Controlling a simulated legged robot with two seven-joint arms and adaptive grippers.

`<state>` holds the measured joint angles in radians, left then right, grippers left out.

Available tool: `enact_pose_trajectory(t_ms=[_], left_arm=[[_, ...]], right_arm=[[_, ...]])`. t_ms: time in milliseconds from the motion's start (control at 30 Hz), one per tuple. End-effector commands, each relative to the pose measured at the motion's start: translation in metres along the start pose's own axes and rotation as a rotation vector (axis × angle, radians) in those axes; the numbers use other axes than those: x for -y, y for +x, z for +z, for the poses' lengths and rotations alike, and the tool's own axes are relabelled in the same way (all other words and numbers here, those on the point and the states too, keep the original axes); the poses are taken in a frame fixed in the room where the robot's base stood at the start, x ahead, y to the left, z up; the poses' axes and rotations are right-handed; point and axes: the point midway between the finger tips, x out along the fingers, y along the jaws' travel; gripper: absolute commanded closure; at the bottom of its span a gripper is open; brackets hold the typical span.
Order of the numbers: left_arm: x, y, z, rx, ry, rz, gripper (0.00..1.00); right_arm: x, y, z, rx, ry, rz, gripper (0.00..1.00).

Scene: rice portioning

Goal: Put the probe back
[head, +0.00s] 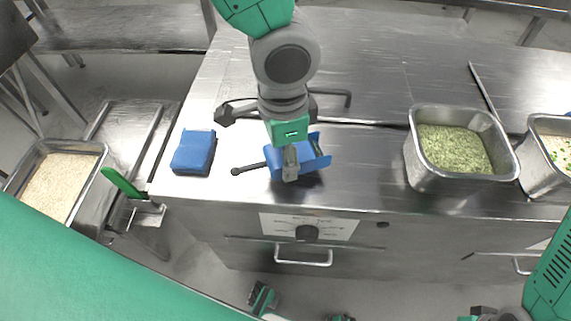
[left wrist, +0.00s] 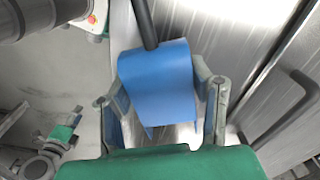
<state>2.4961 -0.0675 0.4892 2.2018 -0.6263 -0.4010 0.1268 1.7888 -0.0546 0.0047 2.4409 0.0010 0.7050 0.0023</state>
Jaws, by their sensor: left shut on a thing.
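My left gripper (head: 290,165) points down over the counter's front part and is shut on a blue folded piece (head: 318,160) with a dark rod. The rod (head: 250,168) sticks out to the left and ends in a small ball. I take this piece to be the probe or its handle. In the left wrist view the blue piece (left wrist: 156,80) sits between my fingers, with the dark rod (left wrist: 145,22) running up from it. A separate blue block (head: 194,152) lies at the counter's left front corner. I cannot tell whether the held piece touches the counter.
A steel pan of green grains (head: 413,150) stands to the right on the counter (head: 370,165), with another pan (head: 536,170) beyond it. The counter between block and green-grain pan is mostly clear.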

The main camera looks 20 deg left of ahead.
Motion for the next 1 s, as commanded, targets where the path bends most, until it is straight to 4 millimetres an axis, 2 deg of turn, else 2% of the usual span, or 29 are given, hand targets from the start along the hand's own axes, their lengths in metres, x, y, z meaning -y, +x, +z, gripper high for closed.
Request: enact_pose_trajectory(t_ms=[267,333,367,533,567,600,633,1000], left_arm=[[0.000,0.035,0.001,0.002,0.000,0.001,0.81],[0.000,0.036,0.000,0.000,0.000,0.000,0.81],[0.000,0.036,0.000,0.000,-0.001,0.000,0.86],[0.000,0.036,0.000,0.000,0.000,0.000,0.86],[0.000,0.036,0.000,0.000,0.000,0.000,0.49],[0.000,0.036,0.000,0.000,0.000,0.000,0.35],[0.000,0.036,0.000,0.000,0.000,0.000,0.32],[0.000,0.031,0.000,-0.001,0.000,0.000,0.32]], right_arm=[[0.000,0.007,0.000,-0.001,0.000,0.000,0.65],[0.000,0.007,0.000,-0.001,0.000,0.000,0.65],[0.000,0.007,0.000,-0.001,0.000,0.000,0.65],[0.000,0.007,0.000,-0.001,0.000,0.000,0.65],[0.000,0.007,0.000,-0.001,0.000,0.000,0.65],[0.000,0.007,0.000,-0.001,0.000,0.000,0.65],[0.000,0.007,0.000,-0.001,0.000,0.000,0.65],[0.000,0.005,0.000,-0.001,0.000,0.000,0.65]])
